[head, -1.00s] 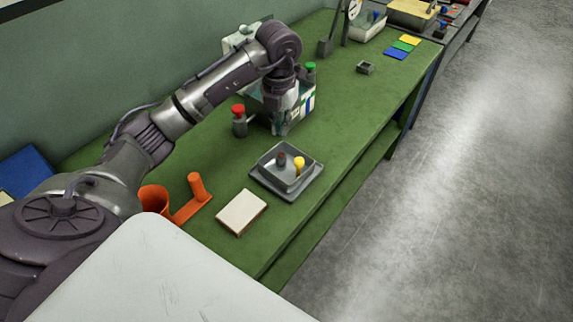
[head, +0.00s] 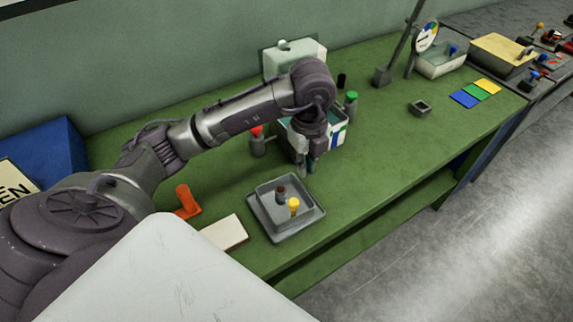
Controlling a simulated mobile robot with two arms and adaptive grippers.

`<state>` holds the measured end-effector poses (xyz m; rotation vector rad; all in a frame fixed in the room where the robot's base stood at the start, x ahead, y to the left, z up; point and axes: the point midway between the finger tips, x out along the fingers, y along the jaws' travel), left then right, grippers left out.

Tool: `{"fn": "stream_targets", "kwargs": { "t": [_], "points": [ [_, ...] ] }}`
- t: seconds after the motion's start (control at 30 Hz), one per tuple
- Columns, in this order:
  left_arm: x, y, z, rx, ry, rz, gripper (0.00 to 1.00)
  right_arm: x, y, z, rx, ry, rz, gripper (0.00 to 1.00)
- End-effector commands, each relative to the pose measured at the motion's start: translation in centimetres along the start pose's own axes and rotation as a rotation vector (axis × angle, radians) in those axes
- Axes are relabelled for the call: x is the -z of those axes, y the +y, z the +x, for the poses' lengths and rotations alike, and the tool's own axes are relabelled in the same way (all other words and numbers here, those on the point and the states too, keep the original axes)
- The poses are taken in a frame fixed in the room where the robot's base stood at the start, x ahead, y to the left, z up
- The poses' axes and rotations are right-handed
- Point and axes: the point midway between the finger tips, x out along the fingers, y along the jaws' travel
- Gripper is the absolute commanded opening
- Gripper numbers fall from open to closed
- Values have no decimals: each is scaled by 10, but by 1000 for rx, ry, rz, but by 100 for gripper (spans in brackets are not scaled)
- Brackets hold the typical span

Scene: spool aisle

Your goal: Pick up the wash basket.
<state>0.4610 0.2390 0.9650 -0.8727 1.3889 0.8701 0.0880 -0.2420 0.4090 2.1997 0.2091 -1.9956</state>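No object is clearly labelled as the wash basket. A grey square tray (head: 262,217) nearer me holds a dark peg and a yellow-topped peg (head: 293,207). My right gripper is not in view.
A red-topped bottle (head: 258,143) and a green-topped bottle (head: 351,103) stand on either side of the container. A cream block (head: 225,233) and an orange holder (head: 187,203) lie nearer me. A white bin (head: 441,64) stands far right.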

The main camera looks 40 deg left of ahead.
Motion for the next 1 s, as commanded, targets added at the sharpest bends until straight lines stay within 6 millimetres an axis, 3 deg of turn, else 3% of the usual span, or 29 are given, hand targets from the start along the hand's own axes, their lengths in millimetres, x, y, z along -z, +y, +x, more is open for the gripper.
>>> {"fn": "stream_targets", "kwargs": {
  "t": [0.1, 0.2, 0.57, 0.8, 1.0],
  "points": [
    [0, 1, 24, -5, 2, 0, 9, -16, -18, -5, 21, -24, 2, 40],
    [0, 0, 40, -3, 2, 0, 9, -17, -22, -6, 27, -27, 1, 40],
    [-1, 1, 73, -5, 1, 0, 9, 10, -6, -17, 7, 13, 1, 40],
    [-1, 1, 102, 0, 0, 2, 9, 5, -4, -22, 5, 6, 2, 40],
    [-2, 0, 104, 1, -1, 2, 9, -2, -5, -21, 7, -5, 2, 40]
  ]
}}
